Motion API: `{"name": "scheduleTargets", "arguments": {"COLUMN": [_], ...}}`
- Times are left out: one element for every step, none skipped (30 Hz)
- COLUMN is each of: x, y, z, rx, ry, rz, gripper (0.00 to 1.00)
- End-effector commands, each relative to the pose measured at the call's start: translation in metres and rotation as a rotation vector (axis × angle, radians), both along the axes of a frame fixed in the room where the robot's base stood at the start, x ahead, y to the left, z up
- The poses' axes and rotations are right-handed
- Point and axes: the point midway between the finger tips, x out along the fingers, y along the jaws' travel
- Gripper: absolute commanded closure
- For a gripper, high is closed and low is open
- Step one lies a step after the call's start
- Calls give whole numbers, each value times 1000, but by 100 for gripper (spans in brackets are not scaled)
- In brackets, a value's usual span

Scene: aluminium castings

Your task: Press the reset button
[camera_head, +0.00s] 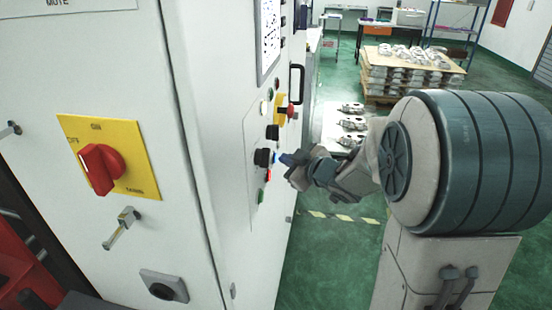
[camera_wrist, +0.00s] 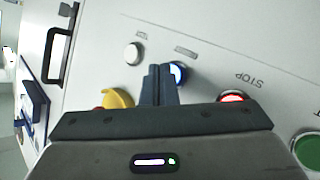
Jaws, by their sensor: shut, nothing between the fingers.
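A round blue button (camera_wrist: 179,72) with a pale rim sits on the light control panel, partly covered by my fingers in the wrist view. The small label beside it is too blurred to read, so I cannot confirm it is the reset button. My gripper (camera_wrist: 160,68) is shut and empty, with its fingertips just beside the blue button's left part in that view. I cannot tell whether they touch it. In the head view my gripper (camera_head: 283,158) points left at the button panel (camera_head: 252,135) on the side of the white cabinet, close to a black knob (camera_head: 263,157).
Near the fingers are a white button (camera_wrist: 133,53), a yellow-based control (camera_wrist: 118,98), a red stop button (camera_wrist: 232,97) and a green button (camera_wrist: 308,147). A black handle (camera_head: 296,84) juts from the cabinet. A pallet of castings (camera_head: 405,75) stands behind; green floor lies between.

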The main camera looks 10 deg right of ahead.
Motion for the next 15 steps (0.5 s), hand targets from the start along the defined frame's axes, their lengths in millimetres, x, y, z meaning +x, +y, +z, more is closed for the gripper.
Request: {"name": "scheduleTargets", "arguments": {"x": [0, 0, 0, 0, 0, 1, 1, 1, 1, 1, 1, 1, 1, 1, 2], "y": [0, 0, 1, 1, 1, 2, 2, 2, 3, 3, 4, 4, 4, 5, 5], "z": [0, 0, 0, 0, 0, 0, 0, 0, 0, 0, 0, 0, 0, 0, 0], "rx": [0, 0, 0, 0, 0, 0, 0, -1, -1, -1, -1, -1, -1, -1, -1], "ry": [0, 0, 0, 0, 0, 0, 0, 0, 0, 0, 0, 0, 0, 0, 0], "rz": [0, 0, 0, 0, 0, 0, 0, 0, 0, 0, 1, 1, 1, 1, 1], "gripper": [100, 100, 100, 100, 100, 100, 100, 100, 100, 100, 100, 100, 100, 100, 100]}}
